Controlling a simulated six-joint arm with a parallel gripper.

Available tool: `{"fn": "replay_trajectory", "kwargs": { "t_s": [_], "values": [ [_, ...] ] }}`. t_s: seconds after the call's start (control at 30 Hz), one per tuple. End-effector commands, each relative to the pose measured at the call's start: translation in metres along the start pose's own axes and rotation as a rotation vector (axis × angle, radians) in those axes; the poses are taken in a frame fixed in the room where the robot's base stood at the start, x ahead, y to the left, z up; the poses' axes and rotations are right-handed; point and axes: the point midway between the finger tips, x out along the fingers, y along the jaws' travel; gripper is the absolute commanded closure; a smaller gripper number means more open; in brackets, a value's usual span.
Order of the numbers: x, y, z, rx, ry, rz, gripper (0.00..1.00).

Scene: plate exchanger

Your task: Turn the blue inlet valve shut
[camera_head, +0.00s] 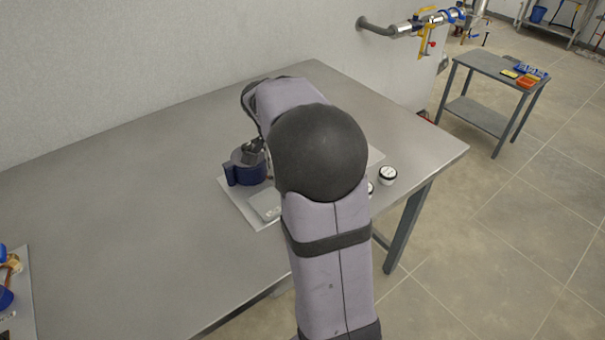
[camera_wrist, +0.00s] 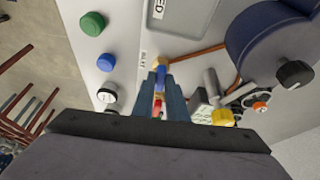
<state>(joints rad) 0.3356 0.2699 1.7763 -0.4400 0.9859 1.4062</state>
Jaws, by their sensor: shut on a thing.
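In the wrist view my gripper (camera_wrist: 161,78) has its two blue-grey fingers close together over a light panel (camera_wrist: 122,62). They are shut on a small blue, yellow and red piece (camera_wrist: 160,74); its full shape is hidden. I cannot pick out the blue inlet valve with certainty. A blue part (camera_head: 452,15) shows on the pipework on the far wall at the top right, well away from my arm, with a yellow piece beside it.
The panel lies on a grey table (camera_head: 110,190). It carries a dark blue round housing (camera_head: 248,172), a green button (camera_wrist: 92,24), a blue button (camera_wrist: 106,62) and an orange wire (camera_wrist: 200,52). A black-and-white round piece (camera_head: 388,176) sits near the table edge. The table's left is mostly clear.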

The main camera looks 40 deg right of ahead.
Motion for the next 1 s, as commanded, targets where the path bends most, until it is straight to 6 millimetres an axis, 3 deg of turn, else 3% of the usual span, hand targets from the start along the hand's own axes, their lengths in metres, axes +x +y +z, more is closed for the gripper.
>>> {"fn": "replay_trajectory", "kwargs": {
  "t_s": [0.67,0.7,0.77,1.0],
  "values": [
    [-0.0004,-0.0014,-0.0002,0.068,-0.001,0.025,1.00],
    [-0.0004,-0.0014,-0.0002,0.068,-0.001,0.025,0.80],
    [-0.0004,-0.0014,-0.0002,0.067,-0.001,0.025,0.69],
    [-0.0001,-0.0011,-0.0001,0.065,-0.001,0.026,0.69]
  ]
}}
